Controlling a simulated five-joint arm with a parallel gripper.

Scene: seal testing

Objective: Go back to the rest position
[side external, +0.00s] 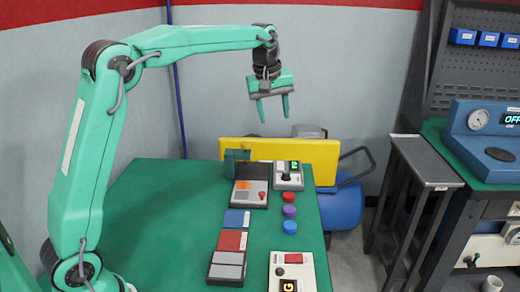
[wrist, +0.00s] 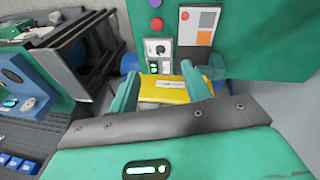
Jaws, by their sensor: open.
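My gripper (side external: 273,107) is open and empty. It hangs high above the far end of the green table (side external: 150,215), pointing down, well clear of everything on it. In the wrist view its two green fingers (wrist: 163,90) stand apart, with the yellow panel (wrist: 163,88) seen below and between them. In the side view the yellow panel (side external: 330,152) stands along the table's far edge.
On the table are a panel with an orange square (side external: 250,192), a switch box (side external: 289,177), a red knob (side external: 288,197), a purple knob (side external: 289,211), a blue knob (side external: 290,227) and coloured blocks (side external: 232,241). A bench with a gauge unit (side external: 485,140) stands right. The table's left half is clear.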

